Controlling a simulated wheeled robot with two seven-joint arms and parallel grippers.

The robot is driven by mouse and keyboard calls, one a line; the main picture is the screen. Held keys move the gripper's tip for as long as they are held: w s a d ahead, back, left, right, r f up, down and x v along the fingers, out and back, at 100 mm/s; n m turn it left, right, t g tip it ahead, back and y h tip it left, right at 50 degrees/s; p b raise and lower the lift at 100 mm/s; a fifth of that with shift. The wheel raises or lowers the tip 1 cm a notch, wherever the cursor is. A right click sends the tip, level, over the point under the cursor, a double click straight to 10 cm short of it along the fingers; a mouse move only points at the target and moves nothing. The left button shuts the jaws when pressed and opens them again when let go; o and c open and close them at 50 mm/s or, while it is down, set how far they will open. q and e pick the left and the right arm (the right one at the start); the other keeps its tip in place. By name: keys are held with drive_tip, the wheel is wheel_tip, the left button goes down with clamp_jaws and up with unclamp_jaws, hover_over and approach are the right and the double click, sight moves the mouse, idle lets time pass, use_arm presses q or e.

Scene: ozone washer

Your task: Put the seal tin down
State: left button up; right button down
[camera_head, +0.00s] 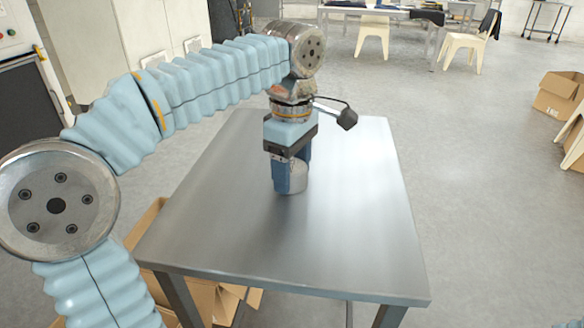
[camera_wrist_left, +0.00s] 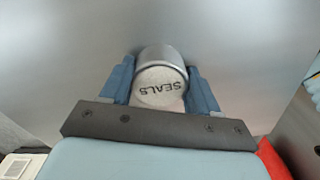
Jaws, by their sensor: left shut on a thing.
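The seal tin (camera_head: 294,178) is a small silver cylinder over the middle of the metal table (camera_head: 330,235). In the left wrist view its lid (camera_wrist_left: 160,88) reads "SEALS". My left gripper (camera_head: 291,180) points down and is shut on the tin, with one blue finger on each side. The gripper also shows in the left wrist view (camera_wrist_left: 160,90). The tin looks upright and at or very close to the tabletop; I cannot tell whether it touches. My right gripper is not in view.
The tabletop around the tin is clear. Cardboard boxes (camera_head: 558,92) stand on the floor at the right, and another box (camera_head: 205,298) is under the table's left side. Pale chairs (camera_head: 468,47) and a far table stand at the back.

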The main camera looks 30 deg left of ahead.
sight(293, 166)
use_arm(q)
drive_tip(key=o, duration=1.1)
drive_tip(key=shift+f, duration=0.1)
drive_tip(key=shift+r+p, duration=1.2)
drive_tip(key=shift+r, duration=5)
